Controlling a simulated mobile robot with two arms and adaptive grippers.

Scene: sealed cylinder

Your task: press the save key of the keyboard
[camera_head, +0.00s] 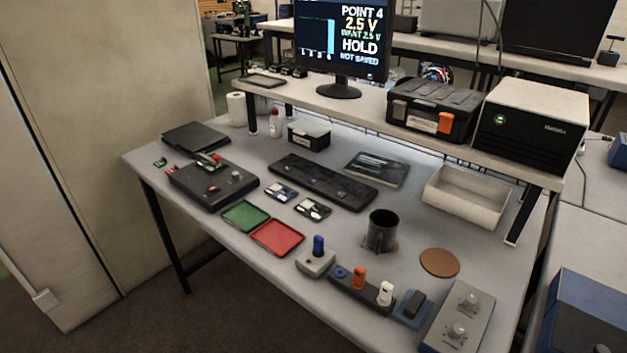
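The black keyboard (323,181) lies flat at the middle of the workbench, slanting from upper left to lower right. Its keys are too small to read, so I cannot tell which one is the save key. The monitor (341,38) on the shelf above reads "POINT 4", "2.5 V", "WANT 2.5 V", "HOLD" and "NOT SAVED", with a blue bar at its left. Neither of my grippers shows in the head view.
A green tray (245,216) and a red tray (277,238) lie in front of the keyboard. A dark mug (381,231), a cork coaster (439,263) and a knob box (459,316) are at right. A cream bin (466,195) stands under the shelf. A black device (211,186) is at left.

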